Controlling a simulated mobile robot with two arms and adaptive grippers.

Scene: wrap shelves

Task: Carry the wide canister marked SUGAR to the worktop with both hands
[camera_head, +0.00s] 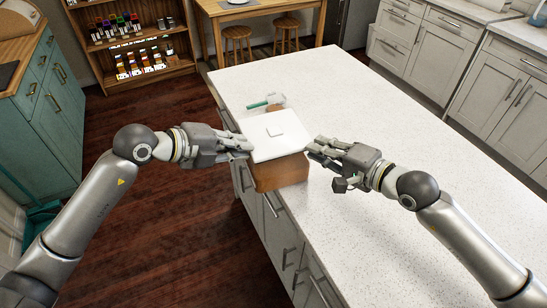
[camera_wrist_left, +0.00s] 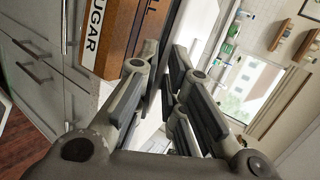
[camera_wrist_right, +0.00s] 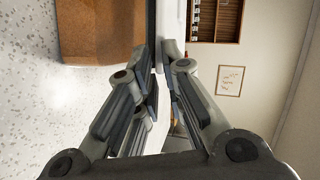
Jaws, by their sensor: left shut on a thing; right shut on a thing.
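My right gripper (camera_head: 312,147) is shut on the right rim. The lid looks slightly tilted.
A green-handled item (camera_head: 262,103) lies on the worktop just behind the canister. Drawers (camera_head: 285,235) line the island's front below the canister. Stools (camera_head: 237,42), a wooden table and a shelf (camera_head: 140,45) stand at the back.

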